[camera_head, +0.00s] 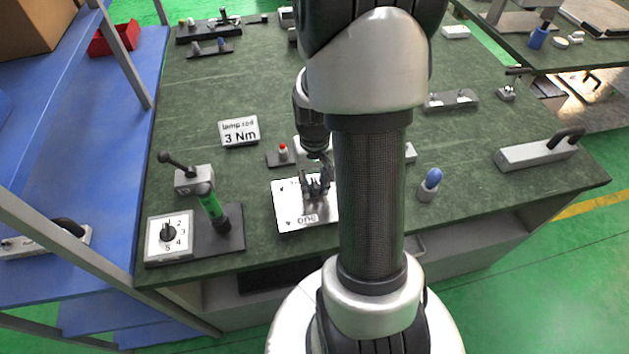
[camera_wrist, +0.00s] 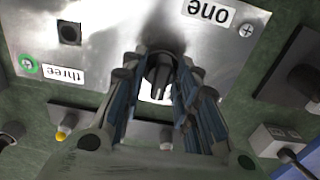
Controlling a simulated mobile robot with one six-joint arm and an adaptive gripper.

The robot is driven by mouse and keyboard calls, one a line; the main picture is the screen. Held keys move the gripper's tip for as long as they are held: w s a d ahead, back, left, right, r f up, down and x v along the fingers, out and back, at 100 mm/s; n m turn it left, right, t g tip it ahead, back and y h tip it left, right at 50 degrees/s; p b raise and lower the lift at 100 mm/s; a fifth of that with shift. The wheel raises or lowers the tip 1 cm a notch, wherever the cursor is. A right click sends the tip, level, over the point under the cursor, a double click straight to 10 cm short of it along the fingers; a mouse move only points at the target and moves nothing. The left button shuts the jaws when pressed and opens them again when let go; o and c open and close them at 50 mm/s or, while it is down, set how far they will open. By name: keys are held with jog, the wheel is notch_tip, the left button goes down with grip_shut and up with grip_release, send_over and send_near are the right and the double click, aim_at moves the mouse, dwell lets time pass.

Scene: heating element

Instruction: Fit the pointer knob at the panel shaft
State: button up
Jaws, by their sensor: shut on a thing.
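The metal panel (camera_head: 287,213) lies on the green bench, with a "one" label at its front edge. It fills the top of the wrist view (camera_wrist: 120,45), with "one" and "three" labels, a screw by each, and a dark square fitting (camera_wrist: 69,34). My gripper (camera_head: 317,188) is low over the panel. In the wrist view my gripper (camera_wrist: 160,82) is shut on a dark round knob (camera_wrist: 159,68), which sits between the fingertips. The knob is over or against the panel; I cannot tell if it touches. The shaft beneath is hidden.
A numbered dial box (camera_head: 168,238) and a green-handled tool (camera_head: 211,208) stand left of the panel. A "3 Nm" sign (camera_head: 239,131) stands behind. A blue-topped piece (camera_head: 430,184) is to the right.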

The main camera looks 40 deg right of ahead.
aim_at(314, 182)
jog(key=shift+f+b, duration=0.45)
jog(key=shift+f, duration=0.25)
jog(key=o, duration=0.9)
jog(key=shift+r, duration=0.1)
notch_tip(314, 182, up, 12)
dwell(0.4)
jog(key=s+a+r+n+t, duration=0.2)
jog(key=s+a+r+n, duration=0.1)
jog(key=a, duration=0.7)
jog(key=s+a+r+n+t, duration=0.2)
jog(key=s+a+r+n, duration=0.1)
jog(key=s+a+r, duration=0.3)
jog(key=a+r, duration=0.2)
jog(key=a, duration=0.2)
jog(key=shift+s+a+t, duration=0.2)
jog(key=shift+t, duration=0.1)
